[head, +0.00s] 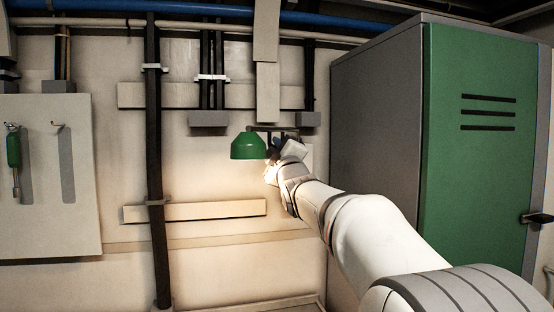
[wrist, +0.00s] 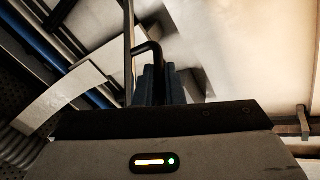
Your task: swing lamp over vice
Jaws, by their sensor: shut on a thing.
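The lamp has a green shade (head: 249,146) in the middle of the head view, hanging from a thin dark arm that runs right along the wall. Warm light falls on the wall below it. My gripper (head: 283,140) is just right of the shade, at the dark lamp arm. In the wrist view my gripper's blue fingers (wrist: 155,85) are shut around a black bent rod (wrist: 150,48), which looks like part of the lamp. My wrist partly hides the grip in the head view. I see no vice in either view.
A green and grey cabinet (head: 478,140) stands close on the right. A black vertical pipe (head: 153,180) runs down the wall left of the lamp. A pale board (head: 50,215) with a green-handled tool (head: 14,150) is at the far left. A wooden rail (head: 195,211) lies below the shade.

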